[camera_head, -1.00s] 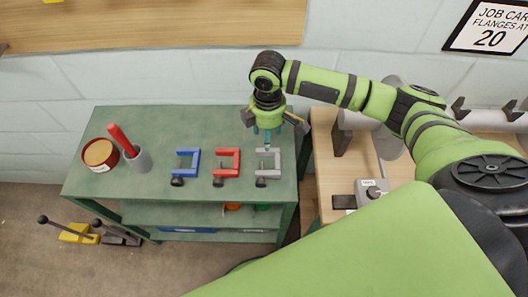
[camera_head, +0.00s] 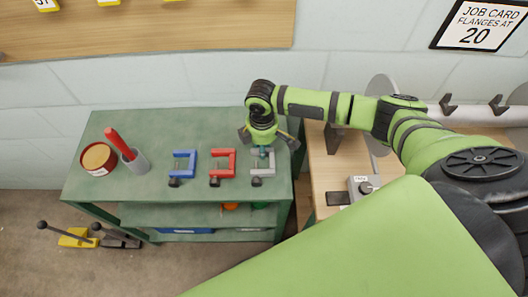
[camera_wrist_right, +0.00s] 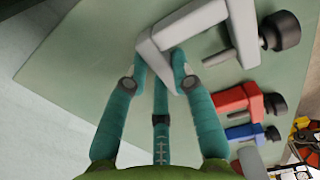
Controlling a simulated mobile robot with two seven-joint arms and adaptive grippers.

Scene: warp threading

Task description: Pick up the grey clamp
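The grey C-shaped clamp (camera_head: 262,168) lies on the green bench top (camera_head: 222,124), right of the red clamp (camera_head: 223,160) and the blue clamp (camera_head: 182,163). My right gripper (camera_head: 263,153) is over its back end, fingers pointing down. In the right wrist view, the teal fingertips (camera_wrist_right: 160,72) stand on either side of the grey clamp's back bar (camera_wrist_right: 157,58). The fingers are spread, with the bar between them; firm contact cannot be told. The gripper partly covers the clamp in the head view. My left gripper is not in view.
A red tin (camera_head: 98,158) and a grey cup (camera_head: 134,162) with a red-handled tool stand at the bench's left. A wooden table (camera_head: 328,178) with a grey device (camera_head: 363,188) adjoins on the right. The bench's middle back is clear.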

